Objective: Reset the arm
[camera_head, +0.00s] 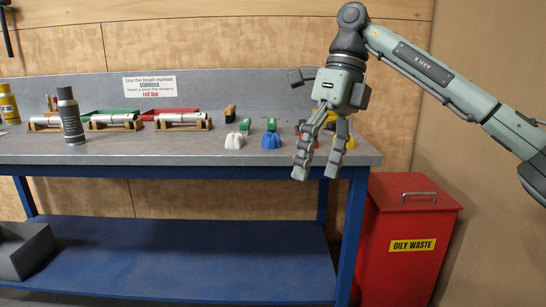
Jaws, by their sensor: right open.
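My right gripper (318,174) hangs from the arm that comes in from the right. Its fingers point down, apart and empty, in front of the workbench's right front edge. The grey workbench top (200,160) stands on a blue frame. My left gripper is not in the picture. The fingers partly hide small yellow and red items at the right end of the bench.
Metal tubes on wooden cradles (183,121), a dark spray can (71,115), a white piece (235,141) and a blue piece (271,141) stand on the bench. A sign (149,86) is behind. A red oily waste bin (408,225) stands right. The lower shelf (190,262) is mostly clear.

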